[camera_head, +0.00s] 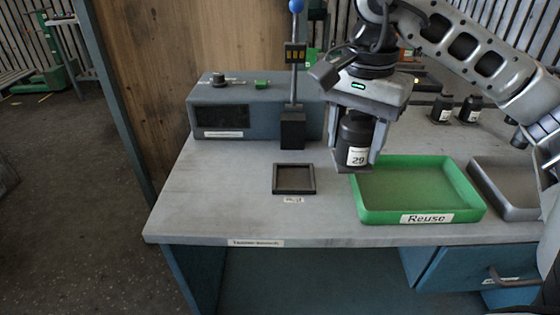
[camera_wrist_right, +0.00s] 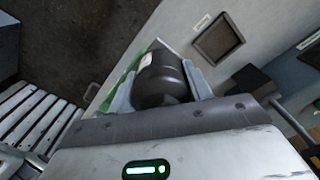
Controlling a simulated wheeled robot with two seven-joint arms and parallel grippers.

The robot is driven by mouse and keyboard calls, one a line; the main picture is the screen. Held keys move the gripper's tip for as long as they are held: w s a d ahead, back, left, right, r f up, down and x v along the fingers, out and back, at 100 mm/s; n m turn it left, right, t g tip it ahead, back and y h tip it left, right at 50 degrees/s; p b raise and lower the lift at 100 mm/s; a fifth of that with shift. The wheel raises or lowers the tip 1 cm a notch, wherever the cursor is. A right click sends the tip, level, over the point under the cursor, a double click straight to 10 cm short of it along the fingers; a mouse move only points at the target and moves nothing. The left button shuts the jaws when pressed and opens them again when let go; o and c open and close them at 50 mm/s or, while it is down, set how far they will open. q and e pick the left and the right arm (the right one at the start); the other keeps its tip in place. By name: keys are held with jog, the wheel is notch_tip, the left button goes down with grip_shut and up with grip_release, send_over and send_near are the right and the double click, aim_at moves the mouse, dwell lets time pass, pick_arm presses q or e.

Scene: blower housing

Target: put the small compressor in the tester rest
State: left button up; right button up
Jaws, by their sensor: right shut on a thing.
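The small compressor (camera_head: 353,132) is a black cylinder with a white label reading 29. My right gripper (camera_head: 358,164) points down and is shut on it, holding it above the bench, left of and partly over the back left corner of the green tray. In the right wrist view the compressor (camera_wrist_right: 160,80) sits between the two fingers. The tester rest (camera_head: 294,180) is a shallow square dark frame on the bench, empty, to the left of the held compressor. It also shows in the right wrist view (camera_wrist_right: 218,40). My left gripper is out of view.
The green Reuse tray (camera_head: 376,216) looks empty; a grey tray (camera_head: 516,213) is right of it. Behind the rest stand a grey-blue tester box (camera_head: 222,118) and a post on a black base (camera_head: 292,131). Two black cylinders (camera_head: 442,108) (camera_head: 470,109) stand at the back right.

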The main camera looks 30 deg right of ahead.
jog(key=w+f, duration=0.2)
jog(key=w, duration=0.2)
jog(key=w+a+f+p, duration=0.1)
jog(key=w+f, duration=0.2)
jog(key=w, duration=0.1)
jog(key=w+f+p, duration=0.1)
jog(key=w+f, duration=0.2)
jog(key=w, duration=0.1)
jog(key=shift+w+a, duration=0.15)
jog(key=shift+a, duration=0.15)
jog(key=shift+w+f+p, duration=0.3)
jog(key=shift+w+f, duration=0.05)
jog(key=shift+f, duration=0.1)
jog(key=f, duration=0.1)
jog(key=f+p, duration=0.1)
jog(key=f, duration=0.1)
jog(key=shift+w, duration=0.2)
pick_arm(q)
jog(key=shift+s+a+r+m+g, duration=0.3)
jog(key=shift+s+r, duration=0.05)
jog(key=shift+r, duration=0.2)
pick_arm(e)
jog(key=shift+a+f, duration=0.1)
jog(key=shift+f, duration=0.15)
jog(key=shift+f, duration=0.15)
jog(key=o, duration=1.4)
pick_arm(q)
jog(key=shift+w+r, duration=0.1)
